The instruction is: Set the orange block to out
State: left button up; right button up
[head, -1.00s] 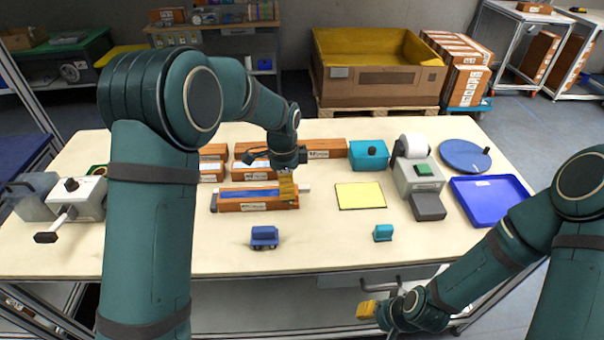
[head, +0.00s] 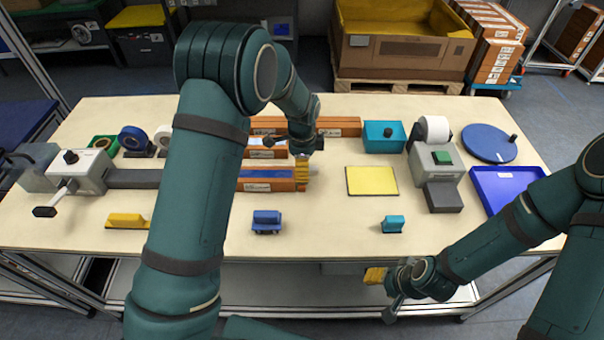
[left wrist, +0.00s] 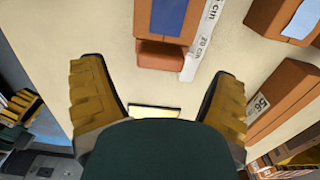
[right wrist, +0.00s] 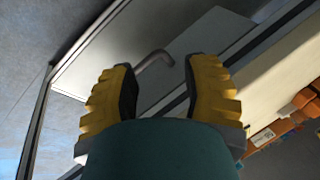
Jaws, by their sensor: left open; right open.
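An orange-brown block (head: 265,185) with a blue strip on top lies on the table, partly hidden behind my left arm. In the left wrist view a blue-topped orange-brown body (left wrist: 147,22) has a lower end piece (left wrist: 160,55) sticking out, beside a white ruler strip marked in cm (left wrist: 203,38). I cannot tell which part is the task's block. My left gripper (head: 302,172) is at the block's right end. Its fingers (left wrist: 160,72) are open, with clear gaps to the end piece. My right gripper (head: 375,275) is open and empty off the table's front edge.
A yellow pad (head: 372,181), a teal box (head: 384,137), a grey device with a white roll (head: 433,160) and a blue tray (head: 508,190) stand to the right. Small blue (head: 266,221), teal (head: 393,224) and yellow (head: 126,221) pieces lie near the front edge.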

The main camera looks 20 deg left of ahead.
pick_arm(q)
jog(key=shift+f, duration=2)
